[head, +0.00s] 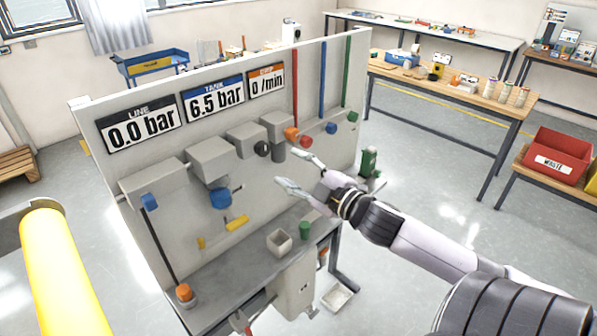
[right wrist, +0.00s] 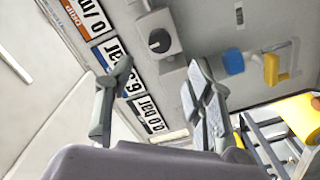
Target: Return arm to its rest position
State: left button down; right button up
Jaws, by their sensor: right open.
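My right arm (head: 435,245) comes in from the lower right in the head view. My right gripper (head: 290,170) is open and empty, its fingers spread in front of the grey panel (head: 330,90). In the right wrist view the right gripper (right wrist: 160,95) shows two separated fingers with nothing between them but the panel and its signs behind. The gripper appears apart from the panel fittings. My left gripper is not in view.
The panel carries signs reading 0.0 bar (head: 140,128), 6.5 bar (head: 213,97) and 0 /min (head: 267,81), with grey boxes, valves and pipes. A yellow cylinder (head: 65,275) stands at the left. Open floor lies between.

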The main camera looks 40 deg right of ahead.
jog(key=shift+s, duration=0.55)
jog(key=shift+d, duration=0.1)
